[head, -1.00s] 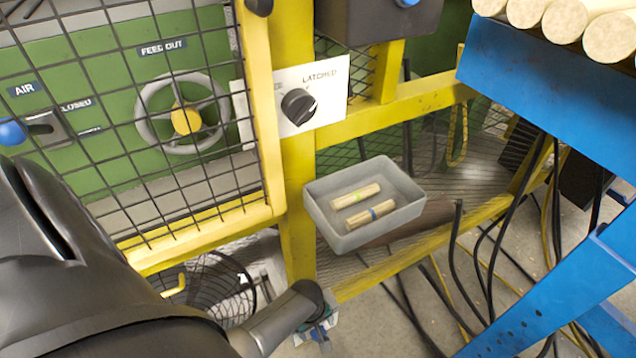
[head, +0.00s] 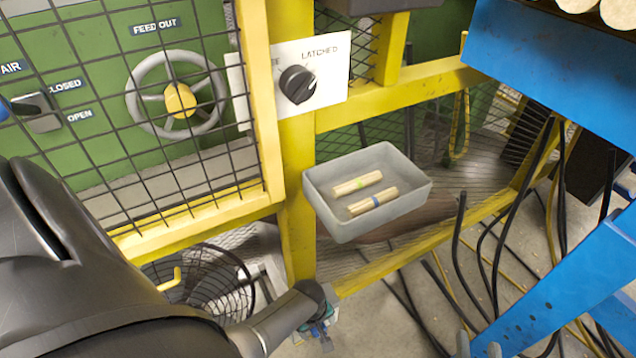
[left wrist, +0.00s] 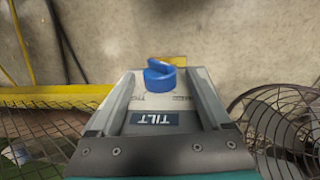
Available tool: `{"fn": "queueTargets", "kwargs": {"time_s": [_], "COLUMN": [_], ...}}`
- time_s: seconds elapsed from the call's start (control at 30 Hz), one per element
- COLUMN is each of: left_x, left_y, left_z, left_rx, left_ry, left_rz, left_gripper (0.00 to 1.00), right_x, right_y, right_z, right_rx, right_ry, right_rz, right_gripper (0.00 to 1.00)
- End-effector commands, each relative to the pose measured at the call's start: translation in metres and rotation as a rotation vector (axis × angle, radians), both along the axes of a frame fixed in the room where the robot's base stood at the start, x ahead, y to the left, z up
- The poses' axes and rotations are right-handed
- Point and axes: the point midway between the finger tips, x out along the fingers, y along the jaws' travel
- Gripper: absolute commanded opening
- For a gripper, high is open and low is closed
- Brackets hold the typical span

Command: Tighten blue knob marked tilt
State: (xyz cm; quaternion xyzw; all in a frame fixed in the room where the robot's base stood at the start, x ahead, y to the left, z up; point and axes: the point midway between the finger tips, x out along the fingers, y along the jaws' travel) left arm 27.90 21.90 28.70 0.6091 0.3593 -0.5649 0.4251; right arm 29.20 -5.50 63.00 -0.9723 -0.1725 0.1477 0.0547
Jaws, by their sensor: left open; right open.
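The blue knob (left wrist: 160,78) stands on a pale plate in the left wrist view, with the TILT label (left wrist: 155,118) upside down below it. My left gripper (left wrist: 162,72) is open, one finger on each side of the knob with a gap at both sides. I cannot tell how deep the knob sits between the tips. In the head view my left arm ends low in the middle, and the knob does not show clearly there.
A grey tray (head: 335,230) with two wooden pieces hangs at the yellow frame (head: 297,215). A mesh guard covers a handwheel (head: 180,100). A black selector (head: 298,84) is beside it. A round wire guard (left wrist: 280,120) is right of my left gripper. Cables and a blue stand (head: 545,290) are at right.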

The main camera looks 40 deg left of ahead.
Motion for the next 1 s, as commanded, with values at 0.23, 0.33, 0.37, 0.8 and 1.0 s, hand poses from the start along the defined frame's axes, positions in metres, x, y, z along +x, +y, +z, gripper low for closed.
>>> {"fn": "queueTargets", "kwargs": {"time_s": [0.23, 0.33, 0.37, 0.8, 1.0], "left_x": [0.0003, 0.0004, 0.0004, 0.0003, 0.0002], "left_y": [0.0001, 0.0002, 0.0001, 0.0001, 0.0000], "left_z": [-0.0024, -0.0023, -0.0023, -0.0023, -0.0023], "left_rx": [0.000, 0.000, 0.000, 0.000, 0.000], "left_ry": [0.000, 0.000, 0.000, 0.000, 0.000], "left_rz": [0.000, 0.000, 0.000, 0.000, 0.000], "left_gripper": [0.81, 0.81, 0.81, 0.43, 0.20], "right_x": [-0.0011, -0.0011, -0.0011, -0.0009, -0.0009], "right_y": [0.0025, 0.0024, 0.0024, 0.0024, 0.0024], "right_z": [0.0023, 0.0026, 0.0026, 0.0025, 0.0028], "right_rx": [0.020, 0.020, 0.020, 0.020, 0.020], "right_ry": [-0.031, -0.032, -0.032, -0.031, -0.031], "right_rz": [0.000, 0.000, 0.000, -0.001, -0.001], "right_gripper": [0.47, 0.47, 0.47, 0.47, 0.47]}}
